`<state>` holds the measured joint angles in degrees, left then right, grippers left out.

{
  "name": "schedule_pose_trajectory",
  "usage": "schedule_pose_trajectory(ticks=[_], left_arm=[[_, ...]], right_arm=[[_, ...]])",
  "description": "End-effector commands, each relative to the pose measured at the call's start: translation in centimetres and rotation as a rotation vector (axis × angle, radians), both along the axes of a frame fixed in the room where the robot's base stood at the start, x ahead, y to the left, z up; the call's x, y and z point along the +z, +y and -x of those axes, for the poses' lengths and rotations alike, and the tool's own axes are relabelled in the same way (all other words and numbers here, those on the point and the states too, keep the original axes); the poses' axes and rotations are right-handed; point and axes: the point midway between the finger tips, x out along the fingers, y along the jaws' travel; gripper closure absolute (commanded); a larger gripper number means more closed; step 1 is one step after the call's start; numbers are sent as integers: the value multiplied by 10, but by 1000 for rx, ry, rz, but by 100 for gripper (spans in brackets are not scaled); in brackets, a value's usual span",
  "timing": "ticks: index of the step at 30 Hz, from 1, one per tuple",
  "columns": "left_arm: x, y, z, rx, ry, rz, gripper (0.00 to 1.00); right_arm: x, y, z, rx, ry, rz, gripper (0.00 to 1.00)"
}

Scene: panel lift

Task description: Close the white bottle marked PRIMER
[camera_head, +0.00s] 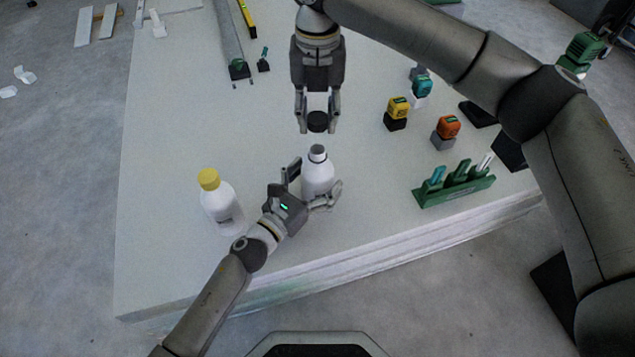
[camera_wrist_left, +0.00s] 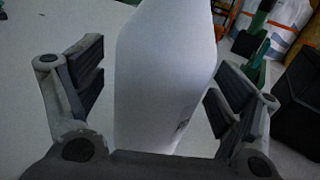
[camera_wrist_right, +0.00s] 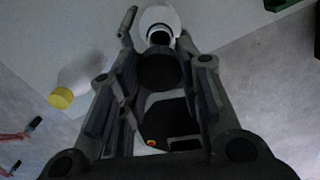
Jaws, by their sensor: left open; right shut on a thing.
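A white bottle (camera_head: 318,175) with an open dark neck stands upright on the pale panel stack. My left gripper (camera_head: 312,183) is open, with its fingers on either side of this bottle; in the left wrist view the bottle (camera_wrist_left: 160,75) fills the space between them, with gaps showing. My right gripper (camera_head: 318,118) is shut on a black cap (camera_head: 318,122) above and behind the bottle's neck. In the right wrist view the cap (camera_wrist_right: 160,72) sits just below the open bottle (camera_wrist_right: 158,20). No PRIMER marking is readable on the bottle.
A white bottle with a yellow cap (camera_head: 222,202) stands left of my left gripper. A green rack (camera_head: 453,186) with several tools, a yellow-topped block (camera_head: 397,112) and an orange-topped block (camera_head: 446,132) are at right. The panel stack's (camera_head: 150,170) left part is clear.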

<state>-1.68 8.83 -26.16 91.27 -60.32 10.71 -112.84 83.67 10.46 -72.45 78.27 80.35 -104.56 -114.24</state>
Motion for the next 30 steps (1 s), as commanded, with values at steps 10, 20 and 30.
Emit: schedule_pose_trajectory(ticks=[10, 20, 30], left_arm=[[0, 0, 0, 0, 0, 0, 48], [0, 0, 0, 0, 0, 0, 81], [0, 0, 0, 0, 0, 0, 81]], right_arm=[[0, 0, 0, 0, 0, 0, 78], [-1, 0, 0, 0, 0, 0, 78], [-42, 0, 0, -1, 3, 0, 78]])
